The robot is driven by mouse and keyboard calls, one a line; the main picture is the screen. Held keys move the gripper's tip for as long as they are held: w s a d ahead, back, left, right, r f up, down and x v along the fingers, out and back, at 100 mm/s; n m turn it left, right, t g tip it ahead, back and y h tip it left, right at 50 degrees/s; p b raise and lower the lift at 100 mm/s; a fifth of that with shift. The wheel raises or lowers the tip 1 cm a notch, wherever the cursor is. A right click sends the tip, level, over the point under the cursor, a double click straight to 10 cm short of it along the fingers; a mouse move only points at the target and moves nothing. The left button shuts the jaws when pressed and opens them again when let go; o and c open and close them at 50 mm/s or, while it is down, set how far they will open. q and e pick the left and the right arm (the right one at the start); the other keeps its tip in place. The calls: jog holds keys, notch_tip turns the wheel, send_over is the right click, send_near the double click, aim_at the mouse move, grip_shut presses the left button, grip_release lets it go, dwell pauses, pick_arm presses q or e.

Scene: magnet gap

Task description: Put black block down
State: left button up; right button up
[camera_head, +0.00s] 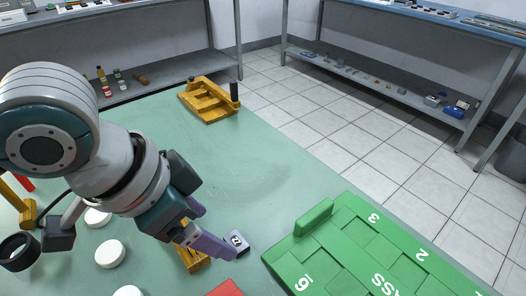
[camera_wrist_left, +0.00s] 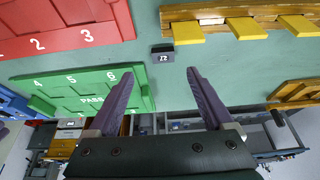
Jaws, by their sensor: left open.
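The black block (camera_head: 236,242) is small and dark, with a pale top face and a white number label. It appears to rest on the green table, left of the green tray. In the left wrist view the block (camera_wrist_left: 162,53) lies just beyond the fingertips, centred between them. My left gripper (camera_head: 218,233) has purple fingers spread apart, with nothing held between them. The fingers also show open and empty in the left wrist view (camera_wrist_left: 160,73). The block looks apart from both fingers. My right gripper is not in view.
The green tray (camera_head: 313,219) with numbers and "PASS" stands close right of the block. A red tray (camera_wrist_left: 60,38) and a yellow-tabbed rack (camera_wrist_left: 230,14) are near. White discs (camera_head: 110,254) lie left. A yellow fixture (camera_head: 208,100) stands at the far edge. The table's middle is clear.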

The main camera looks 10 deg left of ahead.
aim_at(235, 242)
pick_arm(q)
jog(key=x, duration=0.2)
jog(key=shift+w+d+f+b, duration=0.2)
jog(key=shift+d+b, duration=0.05)
jog(key=shift+b, duration=0.05)
jog(key=x, duration=0.1)
jog(key=b+x, duration=0.1)
jog(key=x, duration=0.1)
jog(key=b+x, duration=0.1)
jog(key=shift+w+a+f, duration=0.25)
jog(key=shift+f, duration=0.05)
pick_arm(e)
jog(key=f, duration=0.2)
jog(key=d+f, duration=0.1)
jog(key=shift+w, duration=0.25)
pick_arm(q)
jog(key=shift+w+d+f, duration=0.1)
jog(key=shift+w+f, duration=0.05)
jog(key=shift+f, duration=0.2)
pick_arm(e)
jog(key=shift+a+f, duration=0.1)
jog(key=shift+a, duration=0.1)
pick_arm(q)
jog(key=shift+c, duration=0.6)
grip_shut()
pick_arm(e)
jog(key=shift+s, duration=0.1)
